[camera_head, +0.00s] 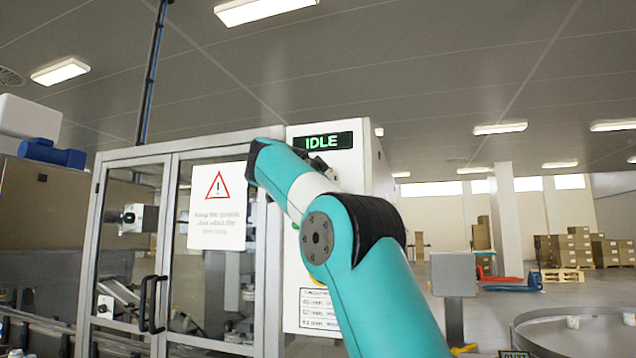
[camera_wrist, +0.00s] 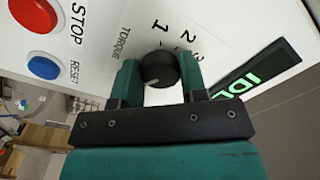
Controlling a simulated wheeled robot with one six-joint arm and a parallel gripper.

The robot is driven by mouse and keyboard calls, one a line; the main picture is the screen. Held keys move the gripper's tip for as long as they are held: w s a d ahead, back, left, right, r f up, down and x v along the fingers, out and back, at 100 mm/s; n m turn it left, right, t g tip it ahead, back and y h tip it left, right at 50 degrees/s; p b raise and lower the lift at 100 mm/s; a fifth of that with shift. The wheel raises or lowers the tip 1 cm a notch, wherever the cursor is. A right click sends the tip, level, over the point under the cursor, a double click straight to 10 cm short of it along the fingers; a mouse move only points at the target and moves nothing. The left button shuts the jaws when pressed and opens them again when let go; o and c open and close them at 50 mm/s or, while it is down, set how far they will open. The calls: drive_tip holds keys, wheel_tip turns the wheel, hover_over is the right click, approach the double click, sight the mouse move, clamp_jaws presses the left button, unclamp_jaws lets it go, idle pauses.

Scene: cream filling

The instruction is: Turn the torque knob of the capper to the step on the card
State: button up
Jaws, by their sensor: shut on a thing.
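The black round torque knob (camera_wrist: 158,69) sits on the white capper panel in the wrist view, beside the printed word TORQUE. The figures 1, 2 and a partly hidden 3 are printed around it. A small pale mark shows on the knob's near side; I cannot tell which step it stands for. My gripper (camera_wrist: 159,74) is shut on the knob, one teal finger on each side. In the head view my arm hides the knob. A white card (camera_head: 319,311) with several printed lines is on the panel low down, partly behind my arm; its small text is unclear.
A red STOP button (camera_wrist: 36,14) and a blue RESET button (camera_wrist: 44,68) are left of the knob. A display (camera_head: 323,142) reads IDLE. Glass doors with a warning sign (camera_head: 218,205) stand left of the panel. A grey post (camera_head: 454,275) stands right of my arm.

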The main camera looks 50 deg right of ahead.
idle(0.3)
drive_tip(key=o, duration=0.9)
drive_tip(key=p+v, duration=0.1)
drive_tip(key=v, duration=1.6)
drive_tip(key=shift+s+a, duration=0.15)
drive_tip(key=shift+f, duration=0.15)
